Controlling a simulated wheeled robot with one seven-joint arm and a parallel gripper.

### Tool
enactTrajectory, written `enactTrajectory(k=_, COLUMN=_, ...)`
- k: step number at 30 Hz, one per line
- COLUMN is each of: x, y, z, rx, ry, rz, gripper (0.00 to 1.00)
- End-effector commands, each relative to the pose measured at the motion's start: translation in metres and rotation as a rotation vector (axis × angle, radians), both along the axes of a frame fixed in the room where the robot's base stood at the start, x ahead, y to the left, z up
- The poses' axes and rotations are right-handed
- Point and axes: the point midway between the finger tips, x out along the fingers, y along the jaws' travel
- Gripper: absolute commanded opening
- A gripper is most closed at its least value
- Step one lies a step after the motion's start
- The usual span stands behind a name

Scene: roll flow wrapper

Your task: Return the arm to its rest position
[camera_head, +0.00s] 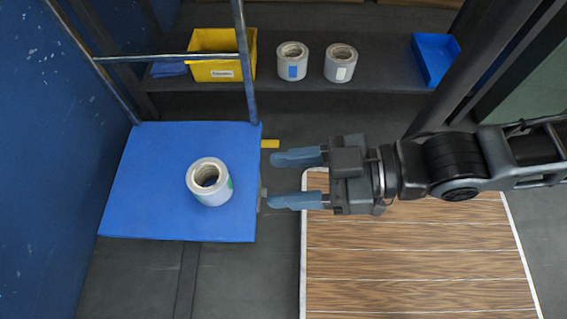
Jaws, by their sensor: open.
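My gripper (297,178) is open and empty, its two blue-grey fingers pointing left. It hovers between the blue platform (135,190) on the left and the wooden pallet-like surface (420,265) at the lower right. My arm (460,165) stretches in from the right edge. A roll (209,182) with a green mark on its side stands upright on the blue platform, apart from the fingertips.
A shelf (385,85) at the back holds a yellow bin (214,68), a roll with a blue label (292,63), a roll with a white label (340,64) and a blue tray (434,60). A metal frame (165,58) rises behind the platform. A dark post stands at the right.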

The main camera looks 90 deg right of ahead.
Motion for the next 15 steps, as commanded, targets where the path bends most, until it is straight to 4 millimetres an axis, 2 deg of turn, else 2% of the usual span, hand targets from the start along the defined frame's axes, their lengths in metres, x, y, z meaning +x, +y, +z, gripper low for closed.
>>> enactTrajectory(k=5, x=0.0, y=0.0, z=0.013, rx=0.0, ry=0.001, rz=0.0, gripper=0.55)
enactTrajectory(k=8, x=0.0, y=0.0, z=0.031, rx=0.0, ry=0.001, rz=0.0, gripper=0.55)
enactTrajectory(k=15, x=0.0, y=0.0, z=0.097, rx=0.0, ry=0.001, rz=0.0, gripper=0.55)
